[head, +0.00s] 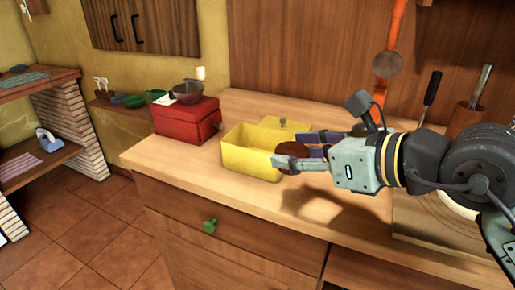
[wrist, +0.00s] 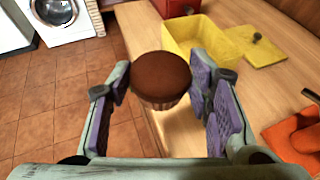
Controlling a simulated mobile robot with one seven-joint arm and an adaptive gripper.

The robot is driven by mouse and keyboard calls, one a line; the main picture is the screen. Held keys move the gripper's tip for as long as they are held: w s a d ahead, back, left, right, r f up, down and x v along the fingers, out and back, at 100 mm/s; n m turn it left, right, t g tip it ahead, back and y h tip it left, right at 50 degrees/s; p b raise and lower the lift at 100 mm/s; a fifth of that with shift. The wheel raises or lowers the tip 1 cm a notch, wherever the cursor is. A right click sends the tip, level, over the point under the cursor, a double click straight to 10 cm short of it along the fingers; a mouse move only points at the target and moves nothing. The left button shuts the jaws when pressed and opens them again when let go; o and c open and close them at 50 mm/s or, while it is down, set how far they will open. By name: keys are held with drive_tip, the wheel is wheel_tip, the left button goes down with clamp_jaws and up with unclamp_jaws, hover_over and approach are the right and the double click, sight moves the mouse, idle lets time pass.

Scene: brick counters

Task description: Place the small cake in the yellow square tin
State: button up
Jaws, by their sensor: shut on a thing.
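In the head view my gripper (head: 293,160) is shut on the cake (head: 292,151), which overlaps the right part of the yellow square tin in the picture. The yellow tin (head: 240,158) stands open on the wooden counter. It also shows in the wrist view (wrist: 180,43), beyond the cake and to its right. The inside that shows looks empty. The yellow lid (head: 283,127) lies beside the tin, on its far side.
A red box (head: 187,122) with a dark pan (head: 187,92) on top stands left of the tin on the wooden counter (head: 165,172). An orange cloth (wrist: 295,133) lies at the right in the wrist view. A brown holder (head: 467,118) with utensils stands at the back right.

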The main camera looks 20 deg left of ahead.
sight(277, 132)
drive_tip(key=shift+w+d+r+t, duration=0.15)
drive_tip(key=shift+d+t, duration=0.15)
drive_tip(key=shift+d, duration=0.4)
drive_tip(key=shift+w+m, duration=0.3)
drive_tip(key=w+a+f+p, duration=0.1)
drive_tip(key=w+a+p, duration=0.1)
drive_tip(key=w+a, duration=0.1)
drive_tip(key=w+a+f+p, duration=0.2)
drive_tip(key=w+a+p, duration=0.1)
drive_tip(key=w, duration=0.2)
drive_tip(key=w+a+f+p, duration=0.2)
drive_tip(key=w+a, duration=0.1)
drive_tip(key=w, duration=0.1)
drive_tip(key=shift+w+a, duration=0.1)
drive_tip(key=shift+a, duration=0.1)
drive_tip(key=shift+f, duration=0.15)
drive_tip(key=shift+f+b, duration=0.65)
drive_tip(key=shift+b, duration=0.4)
drive_tip(key=o, duration=1.1)
drive_tip(key=shift+f, duration=0.1)
